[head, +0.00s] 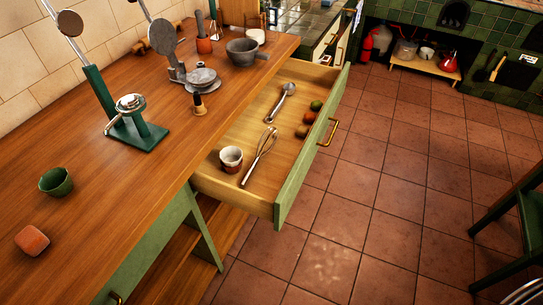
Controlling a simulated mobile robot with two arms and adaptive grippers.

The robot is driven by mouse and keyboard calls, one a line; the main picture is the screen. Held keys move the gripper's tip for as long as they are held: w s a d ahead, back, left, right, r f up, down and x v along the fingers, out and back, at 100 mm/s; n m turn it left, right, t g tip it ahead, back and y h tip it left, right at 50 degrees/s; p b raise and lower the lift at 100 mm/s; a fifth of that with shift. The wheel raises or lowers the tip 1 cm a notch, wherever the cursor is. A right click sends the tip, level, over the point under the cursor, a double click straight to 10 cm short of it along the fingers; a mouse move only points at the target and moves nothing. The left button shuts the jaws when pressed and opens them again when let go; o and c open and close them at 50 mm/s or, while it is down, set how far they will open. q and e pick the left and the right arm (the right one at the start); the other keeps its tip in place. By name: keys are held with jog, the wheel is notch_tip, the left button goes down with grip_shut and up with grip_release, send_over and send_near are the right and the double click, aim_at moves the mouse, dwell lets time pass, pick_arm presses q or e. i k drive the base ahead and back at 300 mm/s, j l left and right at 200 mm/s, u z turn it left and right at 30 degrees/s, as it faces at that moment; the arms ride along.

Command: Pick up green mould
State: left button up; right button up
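The green mould (56,181), a small cup-like form, stands upright on the wooden worktop (95,215) at the left of the head view. Its dark hollow opening faces up, and nothing touches it. A reddish-orange block-like object (32,239) lies on the worktop nearer to me, apart from the mould. Neither of my grippers shows in this view.
A green-based press (137,136) with a tall metal lever stands beyond the mould. The open drawer (224,192) holds a whisk (260,157), a cup (231,159), a ladle and small round items. Worktop around the mould is clear. A green chair (525,215) stands right.

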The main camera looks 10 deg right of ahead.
aim_at(57, 182)
jog(key=u, duration=1.2)
jog(key=j, duration=0.35)
